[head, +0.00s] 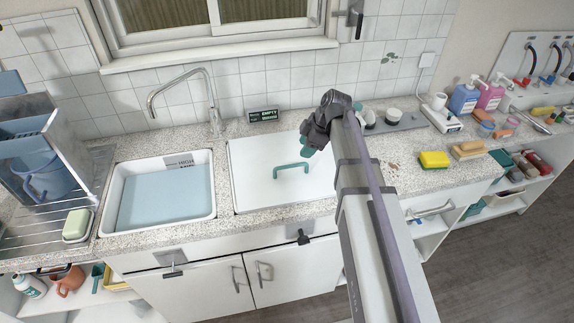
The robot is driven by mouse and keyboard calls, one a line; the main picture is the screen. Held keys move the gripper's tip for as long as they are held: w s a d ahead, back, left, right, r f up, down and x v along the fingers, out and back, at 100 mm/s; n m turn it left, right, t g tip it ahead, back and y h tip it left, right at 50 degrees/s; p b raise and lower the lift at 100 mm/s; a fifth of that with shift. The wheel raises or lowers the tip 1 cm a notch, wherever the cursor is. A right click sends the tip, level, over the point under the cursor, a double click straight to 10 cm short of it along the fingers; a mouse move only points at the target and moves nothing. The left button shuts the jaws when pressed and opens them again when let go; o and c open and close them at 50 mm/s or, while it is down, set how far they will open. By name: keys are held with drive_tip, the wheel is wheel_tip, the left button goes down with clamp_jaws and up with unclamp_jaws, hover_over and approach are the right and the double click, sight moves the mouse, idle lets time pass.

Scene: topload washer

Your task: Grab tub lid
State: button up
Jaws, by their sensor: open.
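The tub lid (262,192) is a flat white panel set in the speckled countertop, just right of the sink. A teal bar handle (291,166) stands up from its middle. My gripper (304,150) is open and reaches in from the right, over the lid's right half. In the picture its tips are just above and right of the handle. I see no contact with the handle, and the exact height gap cannot be told. My arm covers the lid's right edge.
A white basin (165,195) filled with bluish water and a tall faucet (185,85) stand left of the lid. A small dark sign (263,115) is behind it. Cups (394,117), a yellow sponge (434,160) and bottles (464,97) are to the right.

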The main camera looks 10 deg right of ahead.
sight(294, 165)
drive_tip(key=f+n+b, duration=0.1)
drive_tip(key=a+f+n+b, duration=0.1)
drive_tip(key=f+b, duration=0.1)
drive_tip(key=w+a+f+n+b, duration=0.1)
drive_tip(key=f+b, duration=0.1)
drive_tip(key=shift+a+f, duration=0.1)
drive_tip(key=shift+f, duration=0.1)
drive_tip(key=shift+a, duration=0.1)
drive_tip(key=b+x, duration=0.4)
drive_tip(key=b, duration=0.1)
drive_tip(key=shift+f, duration=0.45)
drive_tip(key=shift+w+f, duration=0.1)
drive_tip(key=shift+f, duration=0.1)
drive_tip(key=shift+r, duration=0.25)
clamp_jaws()
